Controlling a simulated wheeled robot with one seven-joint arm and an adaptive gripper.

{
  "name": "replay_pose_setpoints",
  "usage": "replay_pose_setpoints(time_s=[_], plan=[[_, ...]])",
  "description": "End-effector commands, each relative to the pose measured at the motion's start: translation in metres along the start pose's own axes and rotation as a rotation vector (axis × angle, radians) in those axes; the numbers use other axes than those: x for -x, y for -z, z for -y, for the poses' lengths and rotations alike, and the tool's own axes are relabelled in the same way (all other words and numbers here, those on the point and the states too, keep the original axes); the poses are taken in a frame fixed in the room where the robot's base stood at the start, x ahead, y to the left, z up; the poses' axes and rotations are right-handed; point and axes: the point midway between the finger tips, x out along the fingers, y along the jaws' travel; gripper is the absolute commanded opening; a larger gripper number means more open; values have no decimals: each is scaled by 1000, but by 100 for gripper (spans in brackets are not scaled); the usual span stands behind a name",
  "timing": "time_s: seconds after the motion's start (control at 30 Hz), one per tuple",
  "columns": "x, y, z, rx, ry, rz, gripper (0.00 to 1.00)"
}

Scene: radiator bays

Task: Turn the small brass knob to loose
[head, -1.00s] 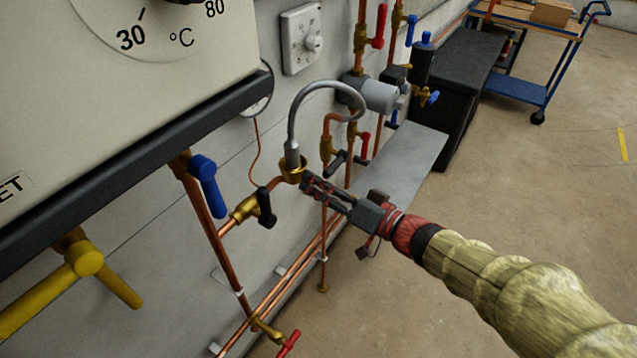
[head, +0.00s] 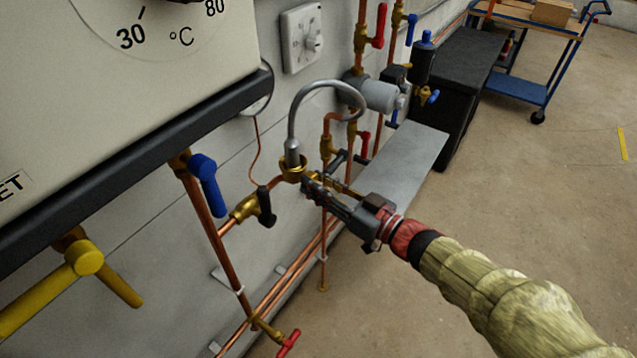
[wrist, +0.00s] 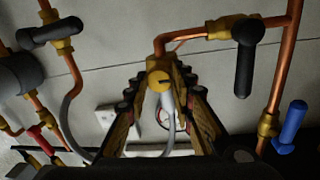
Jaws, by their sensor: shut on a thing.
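The small brass knob (wrist: 159,82) shows in the wrist view as a round yellow face with a dark slot, between my gripper's fingertips. It sits on a brass fitting (head: 292,168) at the end of a copper pipe, with a grey braided hose rising from it. My gripper (wrist: 158,97) is shut on the knob, one finger on each side. In the head view my gripper (head: 308,186) reaches the fitting from the lower right, and its fingers hide the knob there.
A black-handled valve (head: 265,206) stands close left of the gripper, and a blue-handled valve (head: 206,184) further left. A grey shelf (head: 402,160) lies behind. A red-handled valve (head: 288,343) is low at the front.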

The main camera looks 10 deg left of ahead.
Motion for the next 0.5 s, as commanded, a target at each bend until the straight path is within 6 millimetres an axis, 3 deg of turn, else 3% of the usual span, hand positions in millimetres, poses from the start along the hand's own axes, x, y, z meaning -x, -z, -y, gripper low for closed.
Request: replay_pose_setpoints(time_s=[0.3,0.33,0.5], plan=[[0,-3,0,-1,1,5,0],[0,-3,0,-1,1,5,25],[0,-2,0,-1,0,4,35]])
